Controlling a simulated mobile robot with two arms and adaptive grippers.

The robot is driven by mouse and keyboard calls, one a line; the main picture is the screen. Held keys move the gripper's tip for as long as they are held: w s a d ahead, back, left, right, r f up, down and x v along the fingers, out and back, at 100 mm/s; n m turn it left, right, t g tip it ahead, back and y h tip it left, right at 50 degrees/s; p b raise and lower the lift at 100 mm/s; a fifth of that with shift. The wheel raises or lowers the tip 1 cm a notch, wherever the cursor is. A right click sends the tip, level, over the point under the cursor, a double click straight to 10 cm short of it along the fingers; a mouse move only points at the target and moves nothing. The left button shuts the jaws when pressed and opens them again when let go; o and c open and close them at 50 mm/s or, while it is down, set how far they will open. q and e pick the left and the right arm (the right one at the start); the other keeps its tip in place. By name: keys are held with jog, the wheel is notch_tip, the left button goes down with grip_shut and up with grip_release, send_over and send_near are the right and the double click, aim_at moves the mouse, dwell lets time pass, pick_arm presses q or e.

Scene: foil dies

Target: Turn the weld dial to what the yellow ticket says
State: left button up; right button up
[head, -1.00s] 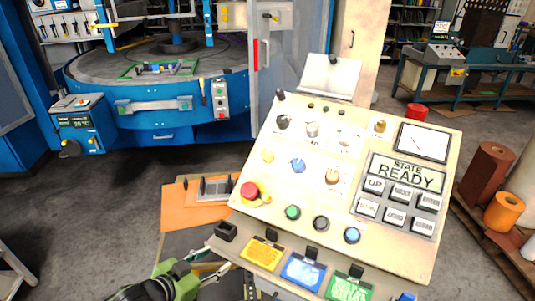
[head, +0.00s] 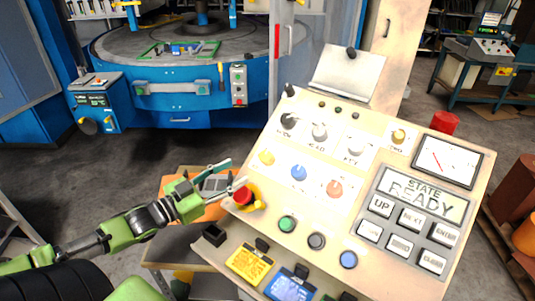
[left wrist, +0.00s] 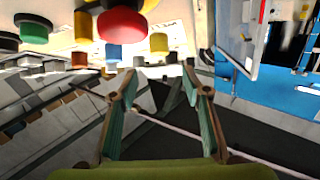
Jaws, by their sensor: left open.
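The yellow ticket (head: 250,264) lies at the front left below the tilted beige control panel (head: 320,205); its writing is too small to read. The panel's top row has a black knob (head: 288,121), a grey knob (head: 319,131), a pale knob (head: 355,148) and a brass knob (head: 398,136). Their labels are blurred, so I cannot tell which is the weld dial. My left gripper (head: 231,175) is open and empty at the panel's left edge, near the red button (head: 243,196). In the left wrist view its open fingers (left wrist: 160,78) point toward the panel. My right gripper is not in view.
Yellow, blue (head: 299,172) and orange (head: 335,189) knobs sit mid-panel. The red button protrudes close to my left fingers. Keys and a READY screen (head: 424,194) are at right. A blue ticket (head: 289,286) lies beside the yellow one. A blue machine (head: 185,105) stands behind.

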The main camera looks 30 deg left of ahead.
aim_at(263, 157)
pick_arm(q)
jog(key=shift+x, duration=1.15)
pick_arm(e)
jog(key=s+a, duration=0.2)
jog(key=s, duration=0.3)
pick_arm(q)
jog(key=x, duration=0.4)
jog(key=shift+w+d+p, duration=0.15)
jog(key=shift+w+p, duration=0.15)
jog(key=shift+w, duration=0.05)
jog(key=shift+w+d, duration=0.1)
jog(key=shift+w, duration=0.3)
jog(key=x, duration=0.4)
jog(key=shift+w+p, duration=0.15)
jog(key=shift+p, duration=0.25)
jog(key=shift+w+d+f, duration=0.1)
jog(key=shift+w+d, duration=0.05)
jog(key=shift+w, duration=0.2)
jog(key=c, duration=1.1)
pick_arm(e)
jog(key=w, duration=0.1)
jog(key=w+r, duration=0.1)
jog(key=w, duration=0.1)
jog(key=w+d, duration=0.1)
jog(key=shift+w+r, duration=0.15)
